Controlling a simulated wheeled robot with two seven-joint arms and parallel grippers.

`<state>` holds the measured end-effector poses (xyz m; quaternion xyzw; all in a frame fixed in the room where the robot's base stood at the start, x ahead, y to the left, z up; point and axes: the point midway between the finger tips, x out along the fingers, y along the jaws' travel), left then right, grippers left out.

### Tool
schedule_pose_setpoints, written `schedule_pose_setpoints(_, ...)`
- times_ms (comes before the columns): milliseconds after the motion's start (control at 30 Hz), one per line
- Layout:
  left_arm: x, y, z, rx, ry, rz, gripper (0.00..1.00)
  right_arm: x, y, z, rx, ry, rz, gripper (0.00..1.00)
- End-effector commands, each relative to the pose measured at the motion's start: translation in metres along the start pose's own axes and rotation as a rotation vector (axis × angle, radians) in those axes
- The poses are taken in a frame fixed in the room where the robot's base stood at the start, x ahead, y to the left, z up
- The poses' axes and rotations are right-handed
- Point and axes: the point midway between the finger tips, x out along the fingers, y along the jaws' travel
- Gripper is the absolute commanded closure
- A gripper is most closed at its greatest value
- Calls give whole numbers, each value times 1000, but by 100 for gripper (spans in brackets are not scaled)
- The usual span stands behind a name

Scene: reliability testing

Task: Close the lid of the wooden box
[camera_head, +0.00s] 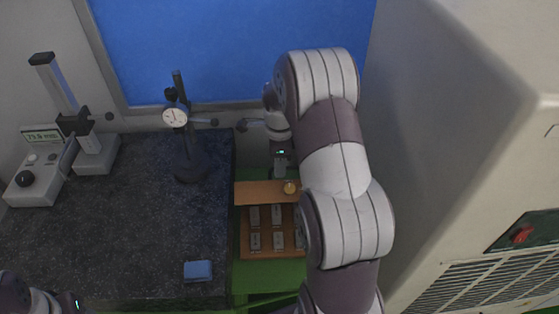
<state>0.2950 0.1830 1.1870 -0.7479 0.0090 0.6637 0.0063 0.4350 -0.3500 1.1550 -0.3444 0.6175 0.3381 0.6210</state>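The wooden box (245,248) stands on a green surface in the middle of the view. Its inside is visible, with several grey metal pieces in it. The lid (255,194) is open at the box's far side, and a round brass knob (290,187) shows on it. My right gripper (280,172) points down just behind the lid's far edge. Its fingertips are small and partly hidden, so I cannot tell whether they touch the lid or how wide they are. My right arm covers the box's right side. Part of my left gripper (76,303) shows at the bottom left corner; its fingers are hidden.
A dark stone table (130,220) fills the left, with a dial gauge on a stand (185,140), a digital height gauge (40,175) and a blue block (198,271). A large beige machine (450,150) stands close on the right. The blue window (230,50) is behind.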

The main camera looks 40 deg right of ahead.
Motion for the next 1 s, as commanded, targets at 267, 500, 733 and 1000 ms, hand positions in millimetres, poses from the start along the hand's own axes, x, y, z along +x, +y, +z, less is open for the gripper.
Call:
schedule_pose_setpoints(267,1,0,0,0,0,0,43,0,0,0,0,0,0,96)
schedule_pose_setpoints(500,1,0,0,0,0,0,43,0,0,0,0,0,0,100)
schedule_pose_setpoints(733,0,0,0,0,0,0,43,0,0,0,-1,0,-1,100)
schedule_pose_setpoints(1000,0,0,0,0,0,0,43,0,0,0,0,0,-2,100)
